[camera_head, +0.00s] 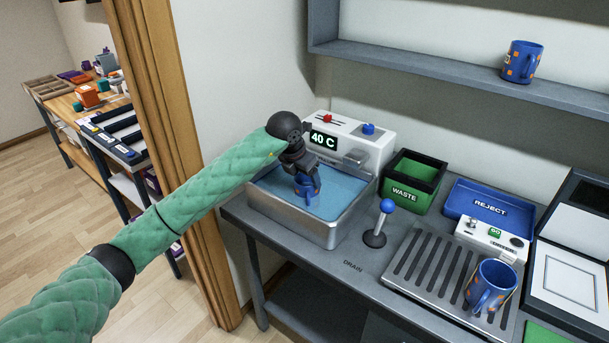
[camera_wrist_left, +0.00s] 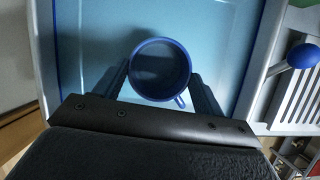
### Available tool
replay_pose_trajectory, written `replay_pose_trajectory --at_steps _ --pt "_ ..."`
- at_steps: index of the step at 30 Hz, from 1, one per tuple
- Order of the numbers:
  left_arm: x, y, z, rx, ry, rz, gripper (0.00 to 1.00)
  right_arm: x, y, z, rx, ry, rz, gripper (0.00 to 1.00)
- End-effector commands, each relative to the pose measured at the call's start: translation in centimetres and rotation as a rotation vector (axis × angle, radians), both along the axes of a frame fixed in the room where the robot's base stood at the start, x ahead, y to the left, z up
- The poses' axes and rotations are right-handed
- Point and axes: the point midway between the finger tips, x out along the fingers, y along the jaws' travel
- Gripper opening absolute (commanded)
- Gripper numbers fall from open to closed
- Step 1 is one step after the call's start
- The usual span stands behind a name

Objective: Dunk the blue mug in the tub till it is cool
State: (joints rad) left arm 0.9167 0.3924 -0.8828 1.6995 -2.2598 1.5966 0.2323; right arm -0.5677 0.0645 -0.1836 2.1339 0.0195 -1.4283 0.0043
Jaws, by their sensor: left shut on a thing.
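The blue mug (camera_head: 306,190) is in the metal tub (camera_head: 325,236), low at the blue water (camera_head: 336,192). I cannot tell how deep it sits. My left gripper (camera_head: 303,173) is shut on it from above. In the left wrist view the mug (camera_wrist_left: 160,48) shows its round rim from above, upright, between the two fingers of my left gripper (camera_wrist_left: 160,85), with its handle at the lower right. The display (camera_head: 323,139) on the tub's back panel reads 40 C. My right gripper is not in view.
A blue-knobbed lever (camera_head: 379,222) stands right of the tub. Beyond are a green WASTE bin (camera_head: 410,182), a blue REJECT tray (camera_head: 487,204) and a slotted drain rack (camera_head: 436,268) bearing another blue mug (camera_head: 490,286). A third mug (camera_head: 522,62) stands on the shelf (camera_head: 450,75).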

Motion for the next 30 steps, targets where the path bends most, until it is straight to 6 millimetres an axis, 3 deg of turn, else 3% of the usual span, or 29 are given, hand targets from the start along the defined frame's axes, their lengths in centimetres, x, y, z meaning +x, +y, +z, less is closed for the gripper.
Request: replay_pose_trajectory --at_steps 9,14,30 --pt "0.02 0.0 0.02 -0.001 -0.001 0.0 0.21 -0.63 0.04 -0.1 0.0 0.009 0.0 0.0" --pt "0.01 0.0 -0.02 -0.001 -0.001 0.0 0.21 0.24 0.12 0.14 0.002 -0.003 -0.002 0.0" --pt "0.01 0.0 -0.45 -0.001 -0.001 0.0 0.21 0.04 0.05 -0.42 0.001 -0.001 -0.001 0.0"
